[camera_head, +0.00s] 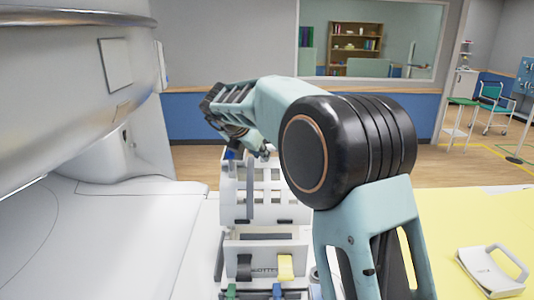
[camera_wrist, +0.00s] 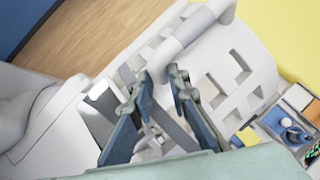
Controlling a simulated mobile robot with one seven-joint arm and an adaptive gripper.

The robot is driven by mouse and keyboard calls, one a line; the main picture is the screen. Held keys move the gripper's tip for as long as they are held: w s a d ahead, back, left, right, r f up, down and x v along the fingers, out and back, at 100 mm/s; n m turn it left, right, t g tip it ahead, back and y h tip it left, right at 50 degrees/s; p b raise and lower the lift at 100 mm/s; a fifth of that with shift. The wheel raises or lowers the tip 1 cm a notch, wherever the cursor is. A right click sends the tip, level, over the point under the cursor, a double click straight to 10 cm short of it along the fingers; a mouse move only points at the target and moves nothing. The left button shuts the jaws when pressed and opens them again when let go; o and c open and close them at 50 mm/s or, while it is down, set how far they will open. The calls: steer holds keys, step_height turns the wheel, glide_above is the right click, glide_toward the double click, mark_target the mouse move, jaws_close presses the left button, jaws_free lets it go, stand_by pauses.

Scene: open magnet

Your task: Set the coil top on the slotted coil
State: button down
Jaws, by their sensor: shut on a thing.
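My gripper (camera_head: 250,143) is above the white windowed coil structure (camera_head: 262,207) at the end of the bed. In the wrist view, my gripper's fingers (camera_wrist: 164,76) are closed around the end of a pale grey handle bar. I take this bar to be the handle of the coil top (camera_wrist: 190,37). A white curved body with rectangular windows (camera_wrist: 222,72) lies behind and below the bar. The frames do not clearly separate the coil top from the slotted coil, and I cannot tell whether they touch. My arm hides the structure's right side in the head view.
The scanner bore (camera_head: 60,90) curves close on the left above the white bed (camera_head: 90,240). A holder with black and yellow pieces (camera_head: 265,268) stands in front of the coil. A white handled piece (camera_head: 490,272) lies on the yellow surface (camera_head: 460,220), which has free room.

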mark_target(260, 168)
steer(key=shift+f+b, duration=1.85)
steer(key=shift+f, duration=0.65)
steer(key=shift+s+d, duration=0.1)
steer(key=shift+d, duration=0.05)
steer(key=shift+f+b, duration=0.5)
steer(key=shift+f, duration=0.6)
steer(key=c, duration=1.8)
jaws_free()
steer(key=shift+c, duration=0.2)
steer(key=shift+o, duration=0.4)
steer(key=shift+s+f, duration=0.15)
steer(key=shift+f, duration=0.15)
steer(key=v, duration=1.2)
steer(key=shift+r, duration=0.25)
